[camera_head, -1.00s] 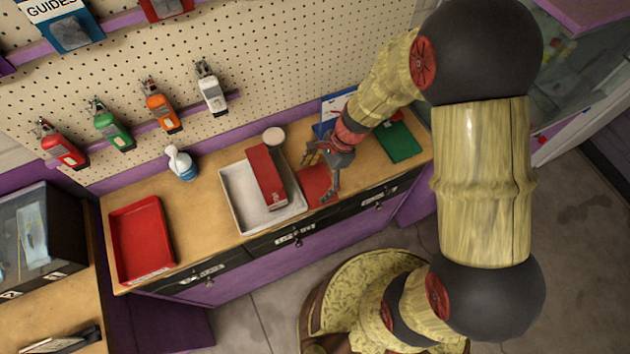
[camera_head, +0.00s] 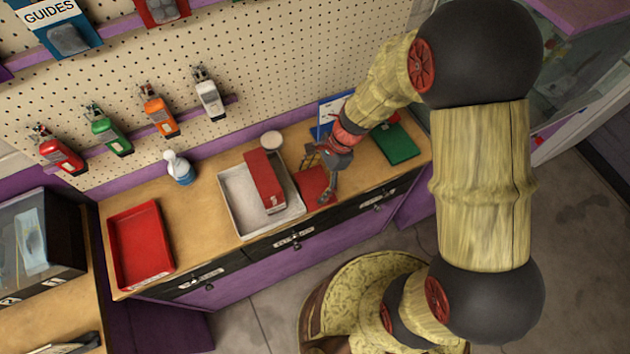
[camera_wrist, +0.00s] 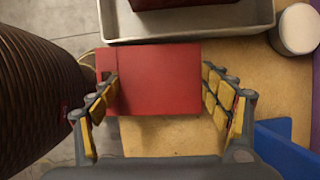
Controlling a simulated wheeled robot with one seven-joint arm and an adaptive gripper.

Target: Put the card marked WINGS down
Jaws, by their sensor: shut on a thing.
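A flat red card (camera_head: 311,186) is at the front part of the wooden counter, just right of the grey tray. It shows as a plain red rectangle in the wrist view (camera_wrist: 160,92), with a small dark hole near its left end. No marking is readable on the face I see. My gripper (camera_head: 318,172) is low over the counter, its fingers shut on the card at opposite sides; in the wrist view my gripper (camera_wrist: 161,86) has the card between its fingers. The card's left end reaches the counter's front edge. I cannot tell whether its underside touches the counter.
A grey tray (camera_head: 235,204) with a red box (camera_head: 264,180) stands beside the card. A white round container (camera_head: 271,141) is behind. A green flat item (camera_head: 399,146) lies right of my gripper. A red tray (camera_head: 122,246) is at the left; counter between the trays is mostly clear.

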